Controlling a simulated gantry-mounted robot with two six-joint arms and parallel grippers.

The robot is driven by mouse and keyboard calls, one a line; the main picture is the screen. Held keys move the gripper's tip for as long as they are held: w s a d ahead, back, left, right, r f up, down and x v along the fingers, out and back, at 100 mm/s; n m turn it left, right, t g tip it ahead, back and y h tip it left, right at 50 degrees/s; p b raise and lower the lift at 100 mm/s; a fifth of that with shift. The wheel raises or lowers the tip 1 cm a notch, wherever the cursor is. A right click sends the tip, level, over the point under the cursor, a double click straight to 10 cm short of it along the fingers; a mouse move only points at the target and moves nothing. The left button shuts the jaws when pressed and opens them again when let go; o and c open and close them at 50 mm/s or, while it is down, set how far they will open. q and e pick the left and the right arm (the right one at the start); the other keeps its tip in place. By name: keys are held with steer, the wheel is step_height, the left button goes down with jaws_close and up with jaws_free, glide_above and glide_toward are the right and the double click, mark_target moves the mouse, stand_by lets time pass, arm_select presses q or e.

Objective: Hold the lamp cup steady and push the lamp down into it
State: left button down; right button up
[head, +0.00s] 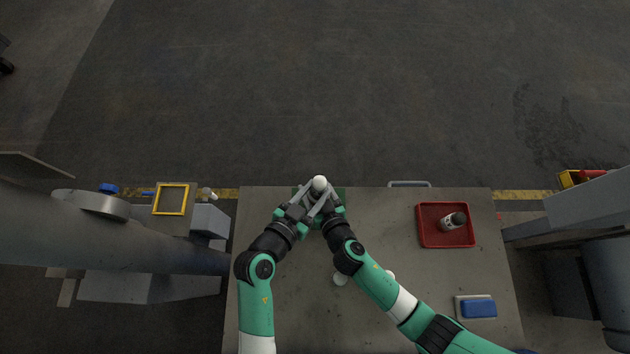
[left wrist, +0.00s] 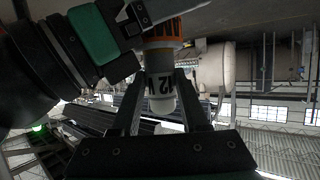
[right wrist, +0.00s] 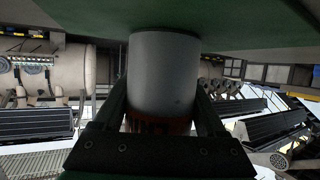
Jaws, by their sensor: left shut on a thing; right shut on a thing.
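A blue block (head: 478,309) lies near the front right. Small white pieces (head: 340,280) lie beside my right arm. The bench's middle right is clear.

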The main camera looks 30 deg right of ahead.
mark_target(316, 188)
arm_select(q)
steer(key=shift+f, duration=0.5)
steer(key=shift+r, duration=2.05)
steer(key=shift+f, duration=2)
steer(key=shift+c, duration=1.7)
jaws_free()
steer(key=shift+f, duration=0.1)
steer(key=shift+s, duration=0.1)
